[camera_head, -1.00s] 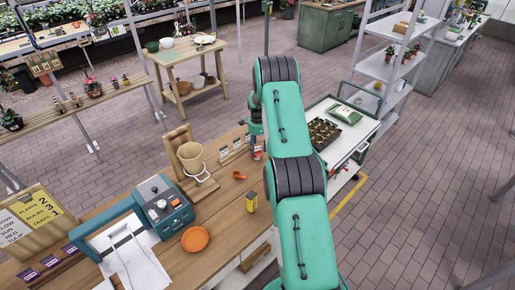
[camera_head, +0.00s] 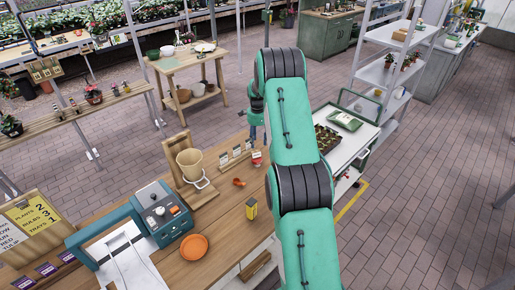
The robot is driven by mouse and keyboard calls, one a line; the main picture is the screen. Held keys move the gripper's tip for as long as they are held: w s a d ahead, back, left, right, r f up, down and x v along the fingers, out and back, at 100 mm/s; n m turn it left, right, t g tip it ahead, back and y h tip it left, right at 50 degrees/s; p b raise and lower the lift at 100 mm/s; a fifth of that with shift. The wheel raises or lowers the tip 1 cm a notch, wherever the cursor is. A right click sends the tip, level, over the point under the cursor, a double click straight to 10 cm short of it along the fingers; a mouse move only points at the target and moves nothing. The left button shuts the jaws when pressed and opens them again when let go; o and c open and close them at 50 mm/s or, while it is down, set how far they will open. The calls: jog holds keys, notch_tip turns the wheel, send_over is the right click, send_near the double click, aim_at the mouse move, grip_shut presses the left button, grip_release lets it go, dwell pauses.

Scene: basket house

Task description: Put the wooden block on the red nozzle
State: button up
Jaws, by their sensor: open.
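A small red-orange piece (camera_head: 238,182), which looks like the red nozzle, lies on the wooden workbench (camera_head: 222,222). A small upright yellow block with dark markings (camera_head: 251,208) stands nearer on the bench; I cannot tell whether it is the wooden block. My gripper (camera_head: 253,134) hangs beyond them, above the far end of the bench near a small red-and-white item (camera_head: 256,158). It is open, small in view and partly hidden by my arm. I see nothing held in it.
A beige pot on a wooden stand (camera_head: 190,162), a teal device (camera_head: 163,215) and an orange dish (camera_head: 194,246) stand on the bench to the left. A white trolley with a seedling tray (camera_head: 326,138) is right of my arm. Bench space around the yellow block is clear.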

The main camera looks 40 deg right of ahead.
jog(key=shift+r, duration=1.25)
jog(key=s+a+r+n+t, duration=0.1)
jog(key=s+a+r+n, duration=0.2)
jog(key=a+r, duration=0.7)
jog(key=s+a+r+n+t, duration=0.1)
jog(key=s+a+r+n, duration=0.25)
jog(key=a+r, duration=0.65)
jog(key=s+a+r+n, duration=0.2)
jog(key=a+r+n, duration=0.1)
jog(key=a+r, duration=0.7)
jog(key=s+a+r+n+t, duration=0.1)
jog(key=s+a+r+n, duration=0.25)
jog(key=s+a, duration=0.3)
jog(key=s+a+r+n+t, duration=0.1)
jog(key=s+a+r+n, duration=0.1)
jog(key=s+a+r, duration=0.5)
jog(key=s+a+f+n+t, duration=0.1)
jog(key=s+a+f+n, duration=0.1)
jog(key=s, duration=0.7)
jog(key=s+a+f+n, duration=0.2)
jog(key=s+a+n, duration=0.3)
jog(key=s, duration=0.5)
jog(key=shift+a+f+t, duration=0.2)
jog(key=shift+a+t, duration=0.2)
jog(key=shift+a, duration=0.25)
